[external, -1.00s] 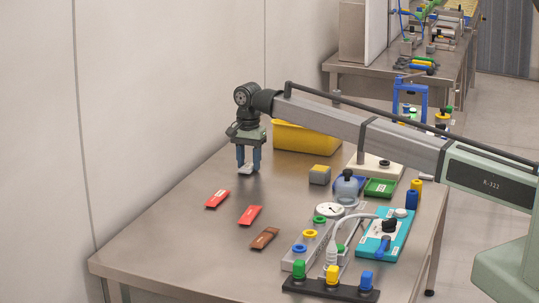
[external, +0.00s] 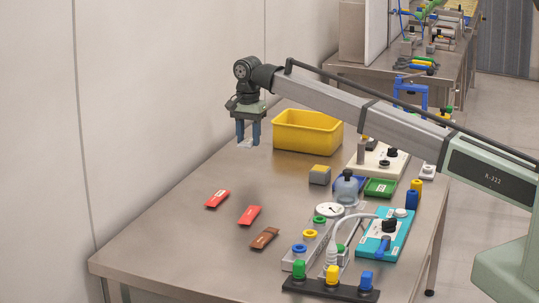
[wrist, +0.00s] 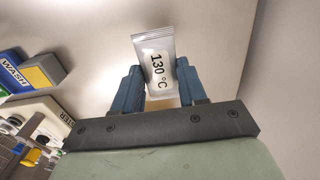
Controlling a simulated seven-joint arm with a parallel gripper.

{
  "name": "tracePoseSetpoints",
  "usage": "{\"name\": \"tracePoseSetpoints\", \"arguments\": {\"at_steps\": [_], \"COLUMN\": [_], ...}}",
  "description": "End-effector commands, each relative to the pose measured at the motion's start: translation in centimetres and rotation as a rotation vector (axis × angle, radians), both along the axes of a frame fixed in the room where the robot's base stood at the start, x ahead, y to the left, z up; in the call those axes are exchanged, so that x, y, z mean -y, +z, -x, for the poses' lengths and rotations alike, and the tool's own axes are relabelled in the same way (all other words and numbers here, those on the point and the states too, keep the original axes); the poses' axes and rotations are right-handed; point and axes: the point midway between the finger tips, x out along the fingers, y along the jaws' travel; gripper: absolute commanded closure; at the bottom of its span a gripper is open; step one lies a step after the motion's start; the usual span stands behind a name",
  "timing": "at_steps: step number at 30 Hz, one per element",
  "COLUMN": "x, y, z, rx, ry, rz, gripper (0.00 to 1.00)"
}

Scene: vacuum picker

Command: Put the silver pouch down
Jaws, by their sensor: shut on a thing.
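My gripper (external: 248,134) hangs above the far left part of the steel table in the external view, left of the yellow bin. In the external view the pouch (external: 245,143) shows as a small pale piece at the fingertips, clear of the table top.
A yellow bin (external: 307,132) stands right of my gripper. Two red pouches (external: 217,198) (external: 250,215) and a brown pouch (external: 264,238) lie on the table (external: 170,235). A grey-yellow block (external: 320,175) and several devices stand on the right. The table's left part is bare.

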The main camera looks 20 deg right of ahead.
Motion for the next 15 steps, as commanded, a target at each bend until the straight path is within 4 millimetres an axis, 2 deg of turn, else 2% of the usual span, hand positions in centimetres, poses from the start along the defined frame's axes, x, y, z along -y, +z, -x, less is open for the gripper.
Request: {"name": "tracePoseSetpoints", "arguments": {"at_steps": [3, 10, 15], "x": [0.0, -0.5, -3.5], "y": [1.4, 2.2, 2.2], "z": [0.0, 0.3, 2.4], "rx": [0.001, -0.001, -0.001], "ry": [0.000, 0.006, 0.044], "rz": [-0.001, 0.001, 0.001], "gripper": [0.88, 0.88, 0.88]}}
